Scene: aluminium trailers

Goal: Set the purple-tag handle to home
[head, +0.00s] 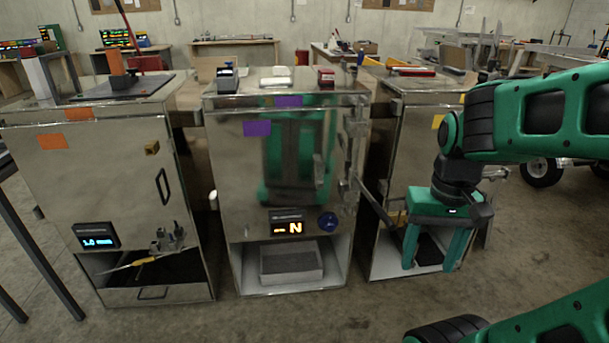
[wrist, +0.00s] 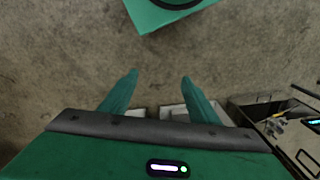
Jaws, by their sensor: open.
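The middle metal cabinet (head: 225,160) carries purple tags (head: 257,128) on its door and top edge. A long grey lever handle (head: 372,204) joins its right front edge and slants down to the right, its end near my gripper. A lit display (head: 288,228) on this cabinet shows an N, with a blue round knob (head: 327,222) beside it. My gripper (head: 430,264) points down, open and empty, in front of the right cabinet and right of the lever. In the wrist view its spread fingers (wrist: 160,76) have only floor between their tips.
The yellow-tag cabinet (head: 400,150) stands at right, partly behind my arm. The middle cabinet's lower opening holds a grey box (head: 290,263). The floor in front (head: 290,318) is clear.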

